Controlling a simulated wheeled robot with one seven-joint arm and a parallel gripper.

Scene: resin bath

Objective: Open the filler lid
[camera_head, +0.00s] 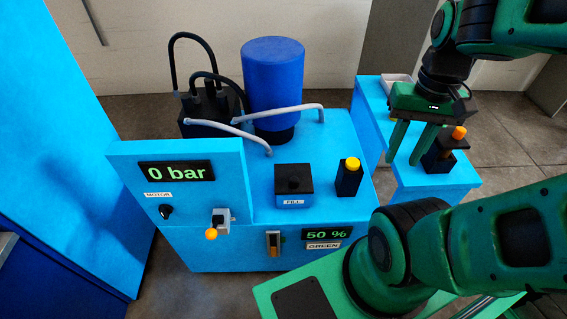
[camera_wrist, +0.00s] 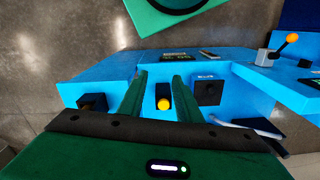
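The filler lid (camera_head: 293,178) is a dark square cap with a small knob on a blue box labelled FILL, on top of the blue machine. It lies flat on the box and looks shut. It also shows in the wrist view (camera_wrist: 208,91), to the right of my gripper's fingers. My gripper (camera_head: 403,161) hangs to the right of the lid and above the machine's right side, its two green fingers apart. In the wrist view my gripper (camera_wrist: 161,80) shows open and empty, with the yellow-topped black post between the fingers in the picture.
The black post with a yellow knob (camera_head: 349,177) stands right of the lid. Grey bent pipes (camera_head: 290,109) and a blue cylinder (camera_head: 273,75) rise behind it. A black block with an orange knob (camera_head: 447,153) sits on the right shelf. A panel reading 0 bar (camera_head: 176,171) stands left.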

